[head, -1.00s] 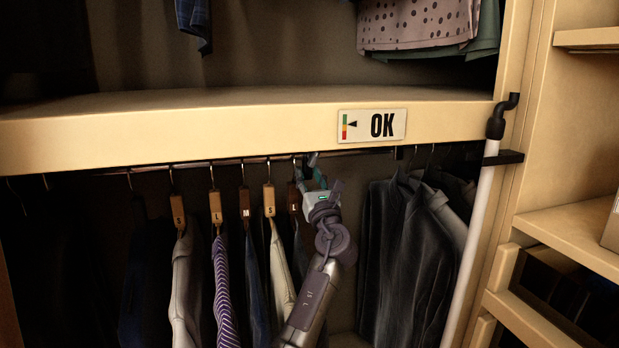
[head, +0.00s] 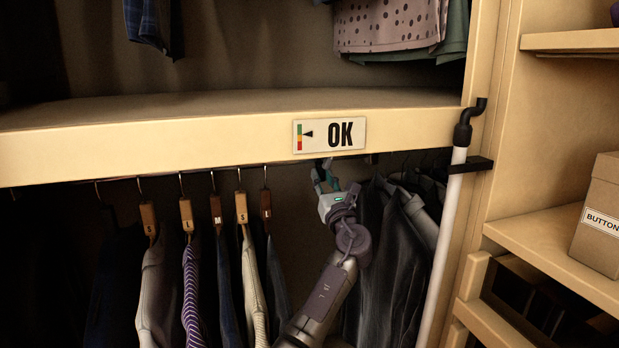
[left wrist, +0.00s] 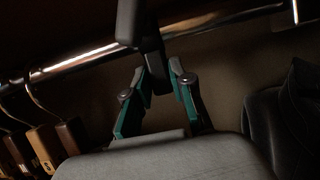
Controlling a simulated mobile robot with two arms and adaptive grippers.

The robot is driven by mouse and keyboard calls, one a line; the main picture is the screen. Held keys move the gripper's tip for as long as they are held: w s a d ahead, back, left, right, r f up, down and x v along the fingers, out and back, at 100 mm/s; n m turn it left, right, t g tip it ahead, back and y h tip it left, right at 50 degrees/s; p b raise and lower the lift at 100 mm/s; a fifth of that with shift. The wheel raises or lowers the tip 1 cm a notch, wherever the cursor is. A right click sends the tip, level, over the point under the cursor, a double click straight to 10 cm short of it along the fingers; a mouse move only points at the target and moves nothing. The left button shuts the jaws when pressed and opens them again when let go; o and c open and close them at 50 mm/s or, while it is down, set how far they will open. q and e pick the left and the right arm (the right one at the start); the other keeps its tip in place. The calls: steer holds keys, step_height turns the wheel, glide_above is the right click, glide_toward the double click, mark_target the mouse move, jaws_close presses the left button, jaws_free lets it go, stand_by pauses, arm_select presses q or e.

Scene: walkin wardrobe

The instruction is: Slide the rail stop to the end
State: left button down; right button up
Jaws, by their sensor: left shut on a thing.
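The rail stop (left wrist: 152,45) is a dark block around the metal rail (left wrist: 90,65) in the left wrist view, with a tab hanging down. My left gripper (left wrist: 160,78) has its two teal-lined fingers shut on this tab from below. In the head view my left gripper (head: 324,172) reaches up under the shelf's front board, in the gap between the labelled hangers and the dark jackets. The stop is mostly hidden by the board there. My right gripper is not in view.
Several hangers with letter tags (head: 241,208) hang left of my gripper. Dark jackets (head: 385,240) hang close to its right. An OK sign (head: 329,135) is on the shelf board (head: 120,150). A white pole (head: 442,250) stands farther right, beside shelves with a box (head: 598,230).

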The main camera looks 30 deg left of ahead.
arm_select(q)
steer(key=shift+w+d, duration=0.45)
steer(key=shift+w, duration=0.05)
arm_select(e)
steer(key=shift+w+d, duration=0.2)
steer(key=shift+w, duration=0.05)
arm_select(q)
steer(key=c, duration=1.3)
jaws_free()
steer(key=shift+s, duration=0.1)
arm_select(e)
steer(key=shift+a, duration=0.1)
arm_select(q)
steer(key=v, duration=1.2)
steer(key=shift+f, duration=0.1)
